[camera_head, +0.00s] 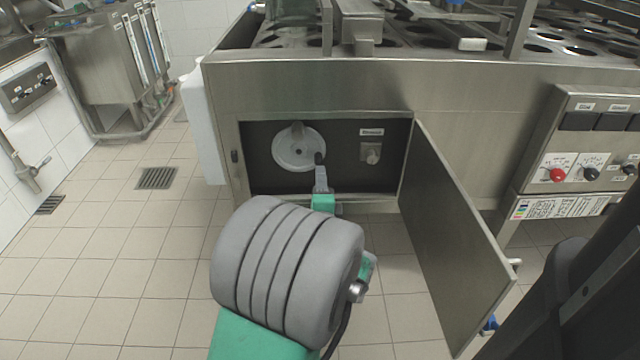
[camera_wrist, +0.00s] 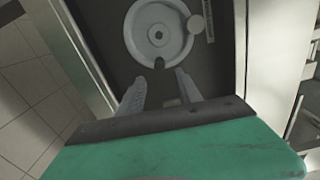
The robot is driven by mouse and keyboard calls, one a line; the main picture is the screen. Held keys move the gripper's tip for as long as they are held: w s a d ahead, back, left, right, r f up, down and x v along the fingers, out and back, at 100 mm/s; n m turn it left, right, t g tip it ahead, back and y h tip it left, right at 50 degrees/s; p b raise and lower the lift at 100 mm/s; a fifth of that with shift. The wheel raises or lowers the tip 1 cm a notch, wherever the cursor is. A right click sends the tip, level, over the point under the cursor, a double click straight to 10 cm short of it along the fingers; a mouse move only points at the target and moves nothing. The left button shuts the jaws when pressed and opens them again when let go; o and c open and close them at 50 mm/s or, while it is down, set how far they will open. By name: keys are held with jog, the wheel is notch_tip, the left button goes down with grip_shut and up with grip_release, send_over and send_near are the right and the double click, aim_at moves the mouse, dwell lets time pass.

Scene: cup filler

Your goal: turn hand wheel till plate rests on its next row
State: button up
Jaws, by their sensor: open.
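The hand wheel (camera_head: 298,152) is a pale round disc inside the open cabinet in the machine's front. It also shows in the wrist view (camera_wrist: 146,40). My gripper (camera_head: 320,172) is in front of the wheel's lower right edge.
The cabinet door (camera_head: 455,230) hangs open to the right of my arm. A small labelled knob fitting (camera_head: 371,152) sits right of the wheel. A control box (camera_head: 590,140) with red and black knobs is farther right. Tiled floor is clear at left.

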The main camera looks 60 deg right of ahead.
aim_at(299, 154)
jog(key=w+d+n, duration=0.4)
jog(key=d+n, duration=0.3)
jog(key=n, duration=1.1)
jog(key=shift+d, duration=0.3)
jog(key=shift+f, duration=0.1)
jog(key=shift+c, duration=0.3)
grip_shut()
dwell(0.4)
